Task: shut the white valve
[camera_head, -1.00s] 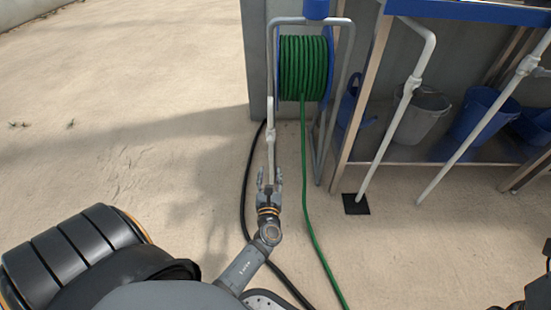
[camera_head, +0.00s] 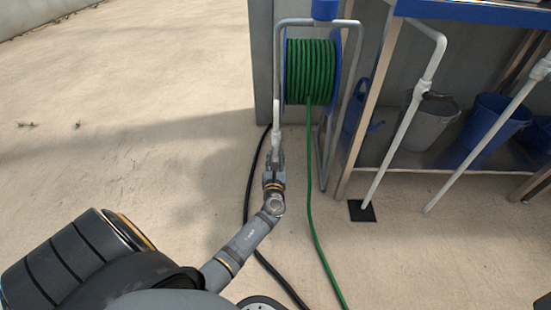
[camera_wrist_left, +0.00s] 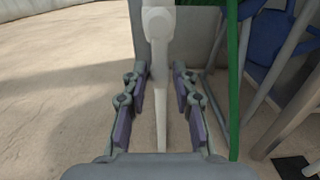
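The white valve (camera_head: 276,118) is a pale fitting on a slim upright pipe in front of the hose reel. In the left wrist view its thick white body (camera_wrist_left: 158,20) is at the top, and a narrow white bar runs down from it. My left gripper (camera_head: 274,160) is just below the valve body in the head view. In the left wrist view its two padded fingers (camera_wrist_left: 164,90) stand apart on either side of the white bar, with gaps on both sides. My right gripper is not in view.
A reel of green hose (camera_head: 310,70) stands right behind the valve. A green hose and a black hose (camera_head: 249,180) run along the floor. A blue-topped metal rack (camera_head: 352,120) with buckets and leaning white pipes (camera_head: 405,125) is at right. The floor at left is clear.

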